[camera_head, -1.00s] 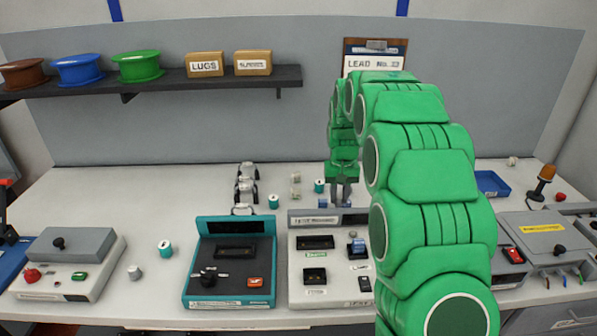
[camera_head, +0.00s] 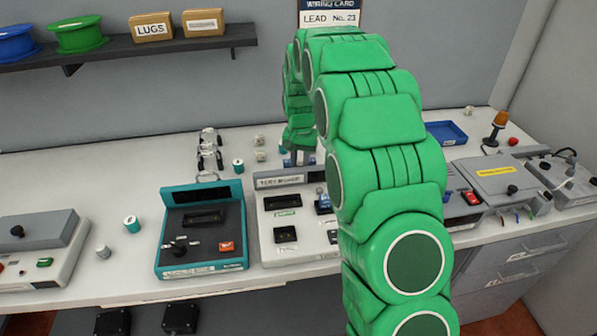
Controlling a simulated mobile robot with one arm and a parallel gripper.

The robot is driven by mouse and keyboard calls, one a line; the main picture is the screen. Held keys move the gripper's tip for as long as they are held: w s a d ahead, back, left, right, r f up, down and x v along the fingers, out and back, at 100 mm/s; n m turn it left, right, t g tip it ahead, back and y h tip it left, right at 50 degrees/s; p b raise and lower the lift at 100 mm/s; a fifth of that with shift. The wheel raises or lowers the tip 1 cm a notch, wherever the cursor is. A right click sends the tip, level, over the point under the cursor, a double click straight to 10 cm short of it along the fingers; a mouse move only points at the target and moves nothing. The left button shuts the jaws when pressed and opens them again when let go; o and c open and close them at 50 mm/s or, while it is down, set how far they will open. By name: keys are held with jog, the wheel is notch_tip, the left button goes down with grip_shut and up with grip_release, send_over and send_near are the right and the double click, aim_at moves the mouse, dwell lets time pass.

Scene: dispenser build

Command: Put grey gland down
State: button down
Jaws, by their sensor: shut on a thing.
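My gripper (camera_head: 300,158) points down at the end of my green arm, low over the bench behind the white tester box (camera_head: 268,225). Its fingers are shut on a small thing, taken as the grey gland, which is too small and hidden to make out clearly. Small blue pieces show beside the fingertips. I cannot tell whether the held thing touches the bench. My arm covers the right part of the tester box.
A teal-framed device (camera_head: 203,225) stands left of the tester box. Small pale parts (camera_head: 260,141) and a teal spool (camera_head: 238,166) stand left of my gripper. A blue tray (camera_head: 446,132) and a grey box (camera_head: 497,178) are at the right. Bench at back left is clear.

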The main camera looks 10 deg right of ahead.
aim_at(300, 164)
jog(key=shift+f, duration=1.95)
jog(key=shift+f, duration=0.1)
jog(key=c, duration=1.2)
grip_release()
jog(key=shift+o, duration=0.2)
